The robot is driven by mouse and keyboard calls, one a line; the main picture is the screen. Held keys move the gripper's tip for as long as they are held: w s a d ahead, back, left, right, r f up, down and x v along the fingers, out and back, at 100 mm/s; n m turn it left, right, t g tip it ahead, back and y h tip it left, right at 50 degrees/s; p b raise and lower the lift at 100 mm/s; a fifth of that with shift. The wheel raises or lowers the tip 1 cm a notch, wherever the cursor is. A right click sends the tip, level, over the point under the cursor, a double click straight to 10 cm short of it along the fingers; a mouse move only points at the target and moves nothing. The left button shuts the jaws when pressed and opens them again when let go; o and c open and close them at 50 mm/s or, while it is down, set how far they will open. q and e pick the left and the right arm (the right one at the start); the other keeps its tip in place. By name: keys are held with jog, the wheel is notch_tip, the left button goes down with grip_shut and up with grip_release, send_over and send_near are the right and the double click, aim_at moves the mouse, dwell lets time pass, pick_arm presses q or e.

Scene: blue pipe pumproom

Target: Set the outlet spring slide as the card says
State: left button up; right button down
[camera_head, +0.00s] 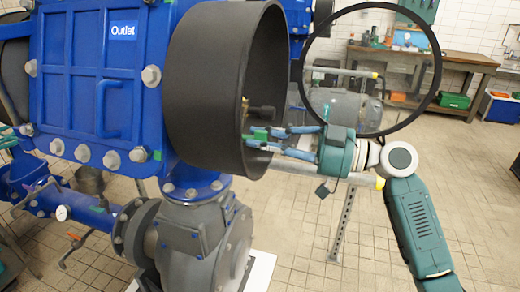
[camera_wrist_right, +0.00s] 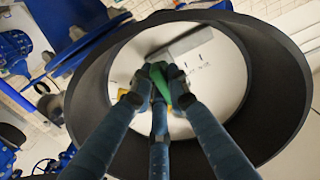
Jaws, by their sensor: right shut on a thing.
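A wide black round shroud (camera_head: 215,90) stands out from the blue housing labelled Outlet (camera_head: 123,31). My right gripper (camera_head: 262,138) reaches into its open mouth from the right. In the right wrist view the black shroud (camera_wrist_right: 265,110) surrounds a pale round face. A grey bar, seemingly the outlet spring slide (camera_wrist_right: 190,42), lies on that face beside small dark marks too small to read. My right gripper (camera_wrist_right: 158,82) is shut at the bar's near end, with green pads and a bit of yellow showing; its fingers hide the held part. No card can be made out. My left gripper is not in view.
A grey pump body (camera_head: 185,245) and a gauge (camera_head: 63,213) are below. A wooden workbench (camera_head: 465,60) is at the back.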

jog(key=c, duration=1.7)
grip_release()
jog(key=shift+w+d, duration=0.1)
jog(key=shift+w, duration=0.05)
jog(key=shift+o, duration=0.2)
jog(key=shift+d, duration=0.1)
jog(key=v, duration=1.2)
